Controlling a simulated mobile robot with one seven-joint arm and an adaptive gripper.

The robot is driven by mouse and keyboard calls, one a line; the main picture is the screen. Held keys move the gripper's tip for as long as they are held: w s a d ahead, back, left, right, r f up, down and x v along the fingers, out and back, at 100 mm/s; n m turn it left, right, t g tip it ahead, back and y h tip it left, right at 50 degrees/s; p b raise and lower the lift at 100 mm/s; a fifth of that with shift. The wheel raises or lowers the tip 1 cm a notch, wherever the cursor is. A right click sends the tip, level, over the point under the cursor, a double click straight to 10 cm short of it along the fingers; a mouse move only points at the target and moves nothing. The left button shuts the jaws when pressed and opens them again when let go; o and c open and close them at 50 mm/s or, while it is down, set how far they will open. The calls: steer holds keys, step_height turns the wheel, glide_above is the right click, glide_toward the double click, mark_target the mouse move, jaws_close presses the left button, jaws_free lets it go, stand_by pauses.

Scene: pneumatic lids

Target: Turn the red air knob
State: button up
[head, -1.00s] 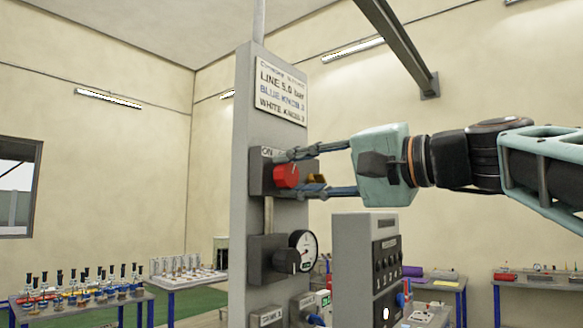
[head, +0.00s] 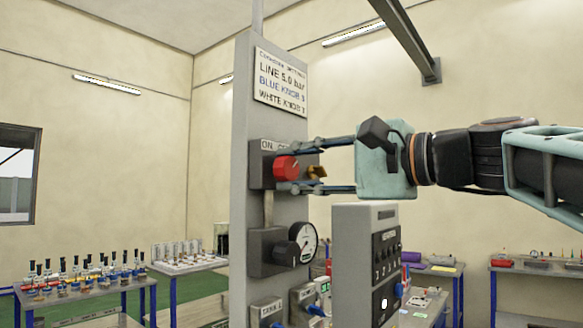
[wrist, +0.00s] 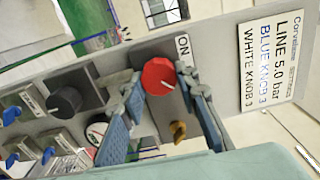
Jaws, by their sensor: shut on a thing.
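The red air knob (head: 286,169) is on a dark grey box (head: 262,178) fixed to a tall grey panel. Its white mark points toward the right in the head view. The knob also shows in the wrist view (wrist: 158,76), close to an "ON" label (wrist: 183,46). My gripper (head: 283,167) reaches in from the right, one finger above the knob and one below, shut on it. In the wrist view the fingers (wrist: 158,84) lie on either side of the knob. The fingers partly cover the label beside "ON".
A brass piece (head: 317,172) sticks out of the box just right of the knob. Below are a black knob (head: 303,236), a round gauge (head: 308,238) and blue valves. A grey control cabinet (head: 350,265) stands under my gripper. The sign (head: 281,84) is above.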

steer(key=o, duration=1.1)
steer(key=shift+o, duration=0.2)
steer(key=v, duration=1.2)
